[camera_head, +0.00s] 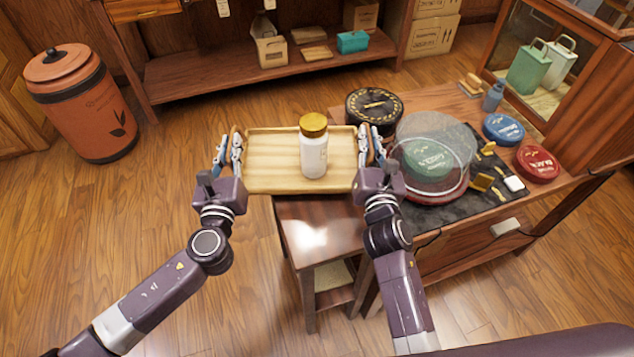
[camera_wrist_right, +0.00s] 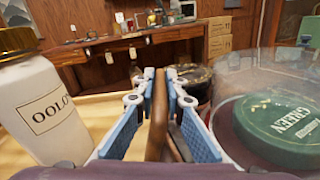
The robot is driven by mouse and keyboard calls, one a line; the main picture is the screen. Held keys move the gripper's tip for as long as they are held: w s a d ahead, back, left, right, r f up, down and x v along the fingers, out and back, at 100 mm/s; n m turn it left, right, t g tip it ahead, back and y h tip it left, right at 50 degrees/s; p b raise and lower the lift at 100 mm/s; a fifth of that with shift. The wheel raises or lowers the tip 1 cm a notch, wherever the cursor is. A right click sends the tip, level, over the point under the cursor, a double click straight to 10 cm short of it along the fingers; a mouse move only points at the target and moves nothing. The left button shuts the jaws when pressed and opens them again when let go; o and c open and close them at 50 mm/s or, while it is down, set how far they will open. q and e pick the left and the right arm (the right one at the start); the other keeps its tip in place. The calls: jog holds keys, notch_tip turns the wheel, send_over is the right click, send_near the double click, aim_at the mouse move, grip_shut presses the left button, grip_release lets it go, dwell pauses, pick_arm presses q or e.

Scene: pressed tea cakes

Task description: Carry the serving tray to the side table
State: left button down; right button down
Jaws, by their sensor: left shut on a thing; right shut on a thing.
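The serving tray (camera_head: 275,177) is pale wood and appears level in the head view. A white bottle with a gold lid (camera_head: 314,157) stands upright on it, and its label starts "OOLO" in the right wrist view (camera_wrist_right: 52,112). My left gripper (camera_head: 232,142) is shut on the tray's left end. My right gripper (camera_head: 370,138) is shut on its right end; in the right wrist view the gripper (camera_wrist_right: 160,85) has a brown handle (camera_wrist_right: 158,115) between its fingers. A small reddish-brown side table (camera_head: 318,228) shows below the tray's front edge. I cannot tell whether they touch.
Right of my right gripper is a clear dome (camera_head: 440,135) over a green tin (camera_head: 425,158), on the larger table. A black round tin (camera_head: 374,106) stands behind. Red (camera_head: 537,163) and blue (camera_head: 503,129) tins lie further right. An orange bin (camera_head: 82,103) stands at far left.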

pick_arm(q)
jog(key=shift+a, duration=0.15)
pick_arm(e)
jog(key=shift+d, duration=0.15)
